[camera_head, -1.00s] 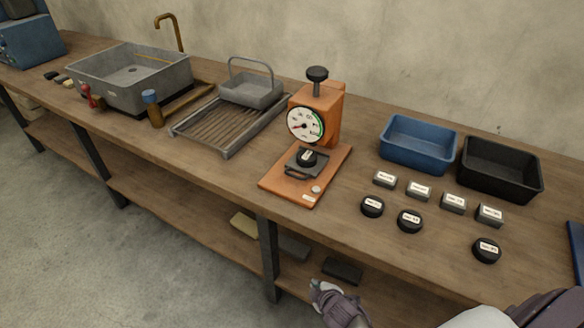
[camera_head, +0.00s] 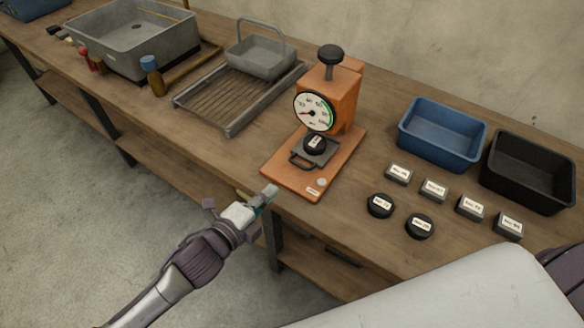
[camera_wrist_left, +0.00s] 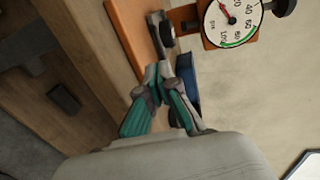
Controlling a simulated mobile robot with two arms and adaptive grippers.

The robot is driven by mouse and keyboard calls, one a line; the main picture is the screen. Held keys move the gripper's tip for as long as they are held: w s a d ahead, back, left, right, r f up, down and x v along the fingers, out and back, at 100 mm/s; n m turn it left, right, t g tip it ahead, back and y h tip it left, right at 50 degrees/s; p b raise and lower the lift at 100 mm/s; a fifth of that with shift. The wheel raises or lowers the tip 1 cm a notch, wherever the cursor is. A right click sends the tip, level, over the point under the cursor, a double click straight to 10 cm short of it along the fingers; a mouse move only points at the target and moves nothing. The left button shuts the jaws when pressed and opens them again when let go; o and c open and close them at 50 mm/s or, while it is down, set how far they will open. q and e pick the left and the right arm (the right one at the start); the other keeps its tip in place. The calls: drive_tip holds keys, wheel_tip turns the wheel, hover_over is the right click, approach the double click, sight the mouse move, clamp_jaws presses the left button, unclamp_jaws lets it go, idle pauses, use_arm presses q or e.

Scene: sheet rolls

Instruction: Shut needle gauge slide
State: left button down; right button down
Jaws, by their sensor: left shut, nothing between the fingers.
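The orange needle gauge (camera_head: 329,98) stands on the bench with a round white dial (camera_head: 314,111). Its dark slide (camera_head: 315,152) with a front handle (camera_head: 302,162) sits on the orange base below the dial, and a black round labelled piece (camera_head: 315,143) rests on it. My left gripper (camera_head: 268,192) is shut and empty, just off the base's front left corner, apart from the handle in the head view. In the left wrist view the gripper (camera_wrist_left: 160,68) points toward the slide and covers part of it; the dial (camera_wrist_left: 233,19) shows beyond. My right gripper is not in view.
A blue bin (camera_head: 441,134) and a black bin (camera_head: 529,172) stand to the right. Several labelled blocks and black discs (camera_head: 380,205) lie in front of them. A slatted rack with a grey basket (camera_head: 259,60) stands left of the gauge.

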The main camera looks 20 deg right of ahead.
sight(298, 166)
use_arm(q)
drive_tip(key=x, duration=0.9)
drive_tip(key=shift+w+d+f, duration=0.1)
drive_tip(key=shift+w+d, duration=0.05)
drive_tip(key=shift+d, duration=0.1)
drive_tip(key=x, duration=0.1)
drive_tip(key=b+x, duration=0.1)
drive_tip(key=x, duration=0.2)
drive_tip(key=shift+r, duration=0.65)
